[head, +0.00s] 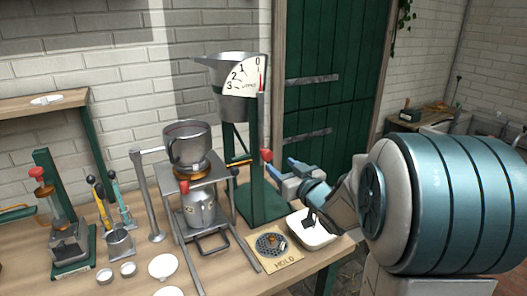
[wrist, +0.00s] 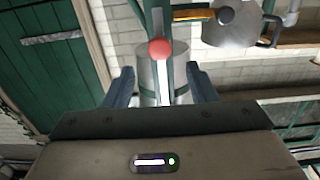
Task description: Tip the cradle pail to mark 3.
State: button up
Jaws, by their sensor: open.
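The cradle pail (head: 235,108) is a grey metal pail hung in a green stand (head: 262,205). It looks upright. A white dial (head: 243,78) on it is marked 0 to 3, and the red pointer (head: 261,82) is near 0. A lever with a red knob (head: 266,155) hangs down at its front. My gripper (head: 281,168) is open just right of the knob. In the wrist view the red knob (wrist: 159,49) appears between the two blue fingers (wrist: 161,72), with the grey pail behind it. I see no finger touching the knob.
A metal rack with a pot (head: 188,145) and a steel jug (head: 200,210) stands left of the stand. A square "HOLD" plate (head: 270,246) and a white tray (head: 318,238) lie below my gripper. The green door (head: 330,95) is behind.

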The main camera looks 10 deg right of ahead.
aim_at(263, 150)
jog(key=p+x, duration=0.2)
jog(key=x, duration=0.8)
jog(key=shift+w+a, duration=0.15)
jog(key=shift+w, duration=0.2)
grip_shut()
